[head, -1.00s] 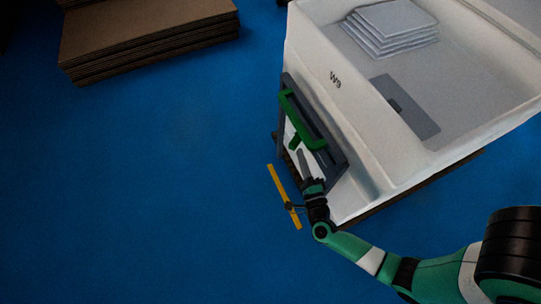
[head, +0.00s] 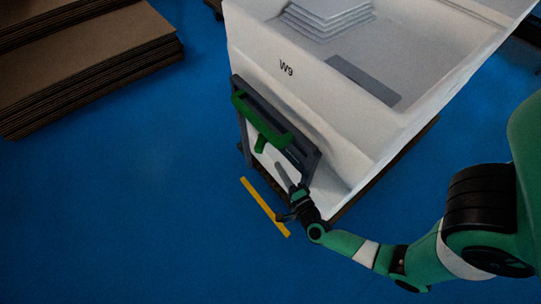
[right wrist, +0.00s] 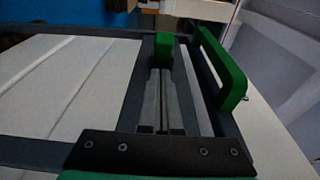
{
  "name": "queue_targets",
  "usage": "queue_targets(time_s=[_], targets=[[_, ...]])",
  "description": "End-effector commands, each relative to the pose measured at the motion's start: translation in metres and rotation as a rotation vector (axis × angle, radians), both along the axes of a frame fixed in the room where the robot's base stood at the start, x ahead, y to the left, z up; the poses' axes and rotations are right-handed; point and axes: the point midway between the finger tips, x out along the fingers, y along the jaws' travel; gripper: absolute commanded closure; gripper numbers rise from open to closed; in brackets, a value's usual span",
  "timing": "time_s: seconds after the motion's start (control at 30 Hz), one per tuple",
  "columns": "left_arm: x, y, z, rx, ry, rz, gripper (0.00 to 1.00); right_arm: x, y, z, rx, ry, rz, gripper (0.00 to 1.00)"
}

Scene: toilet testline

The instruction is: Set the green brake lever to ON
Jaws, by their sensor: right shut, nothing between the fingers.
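A green bar-shaped handle (head: 262,122) runs across the top of the dark frame on the end of the white cart marked W9. A smaller green stub (head: 261,146) sits just below it; I cannot tell for certain which green part is the brake lever. In the right wrist view the green handle (right wrist: 222,65) is at the right and a green block (right wrist: 163,46) stands just beyond my fingertips. My right gripper (head: 280,168) is shut and empty, in front of the frame, below the stub. In the right wrist view its fingers (right wrist: 162,78) point at the block; contact cannot be told. My left gripper is out of view.
The white cart (head: 355,125) fills the upper right, with stacked pale sheets (head: 325,18) inside. A yellow bar (head: 262,203) shows beside my right wrist. Stacked brown boards (head: 95,60) lie at upper left. The blue floor between is clear.

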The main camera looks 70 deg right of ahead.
Motion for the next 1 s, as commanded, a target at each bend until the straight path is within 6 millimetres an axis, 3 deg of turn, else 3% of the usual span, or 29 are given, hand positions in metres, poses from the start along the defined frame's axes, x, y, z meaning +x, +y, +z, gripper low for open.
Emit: queue_targets(time_s=[0.2,0.4,1.0], targets=[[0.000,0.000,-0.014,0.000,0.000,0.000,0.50,0.032,-0.029,-0.002,0.000,-0.004,-0.003,1.00],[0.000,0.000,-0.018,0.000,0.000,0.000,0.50,0.049,-0.043,-0.001,0.000,-0.001,-0.001,1.00],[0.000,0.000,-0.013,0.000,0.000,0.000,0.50,0.046,-0.048,0.002,-0.001,0.001,-0.042,1.00]])
